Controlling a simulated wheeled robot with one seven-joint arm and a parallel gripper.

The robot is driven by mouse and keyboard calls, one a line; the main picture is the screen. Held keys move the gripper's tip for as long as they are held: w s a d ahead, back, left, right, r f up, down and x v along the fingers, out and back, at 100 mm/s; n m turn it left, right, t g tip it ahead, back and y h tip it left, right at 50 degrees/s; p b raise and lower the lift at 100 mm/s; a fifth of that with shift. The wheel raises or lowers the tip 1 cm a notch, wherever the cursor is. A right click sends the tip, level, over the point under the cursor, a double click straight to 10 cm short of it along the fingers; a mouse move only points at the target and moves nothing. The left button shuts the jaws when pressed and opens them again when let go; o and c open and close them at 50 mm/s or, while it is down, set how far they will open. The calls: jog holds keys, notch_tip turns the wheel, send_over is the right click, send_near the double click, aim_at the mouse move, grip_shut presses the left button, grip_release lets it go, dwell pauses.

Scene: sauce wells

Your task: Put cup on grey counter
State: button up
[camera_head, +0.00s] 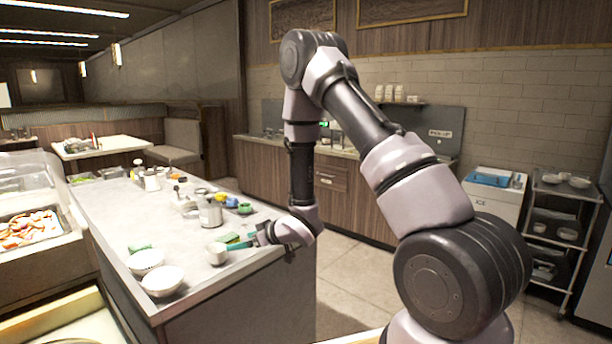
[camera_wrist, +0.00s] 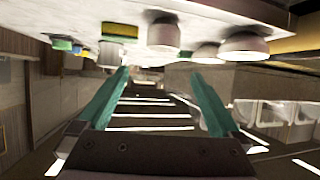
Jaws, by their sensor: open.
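A small white cup (camera_head: 217,252) stands on the grey counter (camera_head: 190,278) near its front edge. In the wrist view, which is upside down, the cup (camera_wrist: 163,36) hangs from the top, just beyond the fingertips and roughly midway between them. My gripper (camera_head: 241,243) is at the counter's edge, right of the cup, with teal fingers pointing towards it. In the wrist view my gripper (camera_wrist: 160,74) is spread open, with nothing between its fingers.
Two white bowls (camera_head: 163,280) (camera_head: 146,261) stand left of the cup. A green and yellow sponge (camera_head: 231,238) lies close behind it, and a metal pot (camera_head: 210,213) stands farther back. More small containers crowd the far counter. The counter's left middle is fairly clear.

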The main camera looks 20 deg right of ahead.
jog(key=s+d+r+m+t+h, duration=0.1)
jog(key=d+r+m+h, duration=0.3)
jog(key=d+r, duration=0.6)
jog(key=d+r+m+h, duration=0.3)
jog(key=d+r, duration=0.4)
jog(key=r, duration=0.6)
jog(key=s+d+r+m+g+h, duration=0.1)
jog(key=s+d+r+m, duration=0.1)
jog(key=s+r, duration=0.25)
jog(key=s+d+r+m, duration=0.1)
jog(key=s+d+r, duration=0.2)
jog(key=s, duration=0.2)
jog(key=s+r+m+g+y, duration=0.1)
jog(key=s+r+m+g, duration=0.1)
jog(key=s, duration=1.5)
notch_tip(320, 180, up, 2)
jog(key=shift+s+a+r+m, duration=0.15)
jog(key=shift+s+a+m, duration=0.1)
jog(key=shift+a+m, duration=0.25)
